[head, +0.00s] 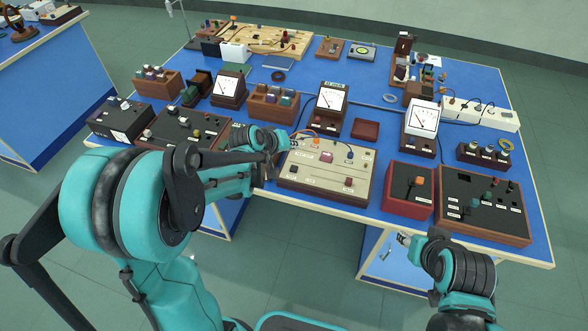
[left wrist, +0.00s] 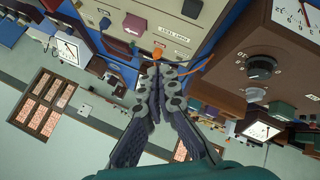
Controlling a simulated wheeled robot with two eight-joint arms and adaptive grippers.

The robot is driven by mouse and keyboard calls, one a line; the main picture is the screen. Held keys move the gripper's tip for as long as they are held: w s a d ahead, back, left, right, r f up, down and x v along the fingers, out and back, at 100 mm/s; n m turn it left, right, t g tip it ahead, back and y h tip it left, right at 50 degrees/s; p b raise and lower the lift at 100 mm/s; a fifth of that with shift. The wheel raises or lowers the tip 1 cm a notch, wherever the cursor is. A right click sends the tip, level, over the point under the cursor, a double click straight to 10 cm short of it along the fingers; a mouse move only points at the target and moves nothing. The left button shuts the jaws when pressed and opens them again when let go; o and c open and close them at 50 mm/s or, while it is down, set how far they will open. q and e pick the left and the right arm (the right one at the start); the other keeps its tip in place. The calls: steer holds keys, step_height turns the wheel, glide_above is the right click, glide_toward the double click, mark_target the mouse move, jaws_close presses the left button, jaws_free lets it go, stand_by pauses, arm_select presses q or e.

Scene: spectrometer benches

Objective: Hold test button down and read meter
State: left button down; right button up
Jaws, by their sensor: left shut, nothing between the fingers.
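A cream panel box (head: 300,172) with wooden sides stands at the front middle of the blue bench. It carries a pink knob or button (head: 326,157), a maroon one (head: 348,183) and labels too small to read surely. A white-faced meter (head: 331,97) stands behind it; its reading is not legible. My left gripper (head: 272,163) is at the panel's left end. In the left wrist view my left gripper (left wrist: 158,66) is shut and empty, its tips close to an orange plug or cap (left wrist: 158,53); contact is unclear. My right gripper (head: 403,240) is low before the bench, its jaws unclear.
A dark control box (head: 195,124) stands left of the panel, close to my left arm. A red-brown box (head: 408,190) and a wide black-topped box (head: 486,205) stand to its right. An orange lead (head: 305,133) runs at the panel's back left. An empty red tray (head: 365,129) lies behind.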

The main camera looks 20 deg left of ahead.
mark_target(292, 169)
arm_select(q)
step_height(292, 169, down, 8)
steer(key=b, duration=0.6)
stand_by(1.1)
steer(key=shift+f+b, duration=0.35)
steer(key=shift+f+b, duration=0.45)
stand_by(0.6)
stand_by(2.1)
steer(key=shift+r+p, duration=0.7)
steer(key=shift+r, duration=0.25)
step_height(292, 169, up, 5)
steer(key=p, duration=0.4)
